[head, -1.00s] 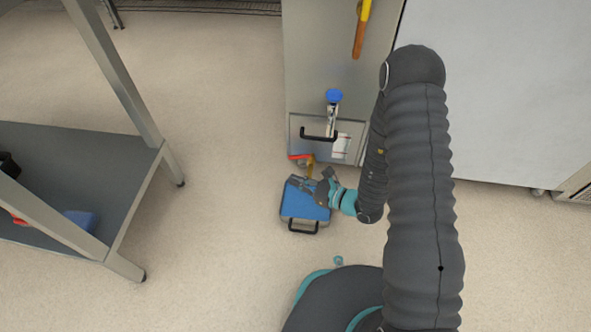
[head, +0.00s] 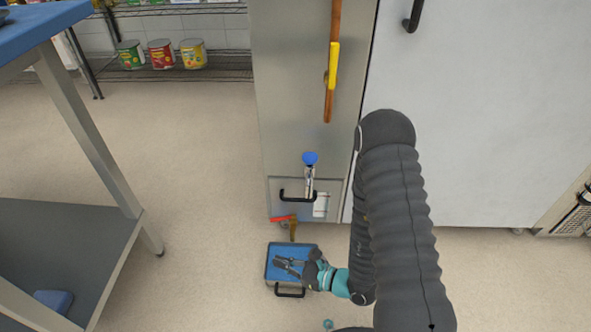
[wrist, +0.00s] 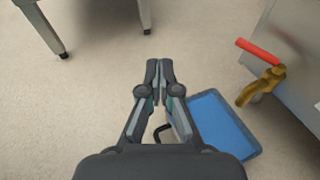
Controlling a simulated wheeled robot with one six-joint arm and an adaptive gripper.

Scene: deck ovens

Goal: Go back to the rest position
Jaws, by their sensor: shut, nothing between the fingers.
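My gripper (head: 281,267) is in front of the steel cabinet, low down, and appears over the blue-topped case (head: 277,250) in the head view. In the wrist view, my gripper (wrist: 160,66) has its fingertips together with nothing between them. The blue top (wrist: 219,124) lies below and to the right of the fingers there. I cannot tell how far above the case the fingers are. Part of the case is hidden behind my gripper.
A brass valve with a red lever (wrist: 262,48) sticks out low on the steel cabinet (head: 301,90). A steel table (head: 40,235) stands at the left. A large white door (head: 470,130) is at the right. The floor (head: 190,170) between table and cabinet is clear.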

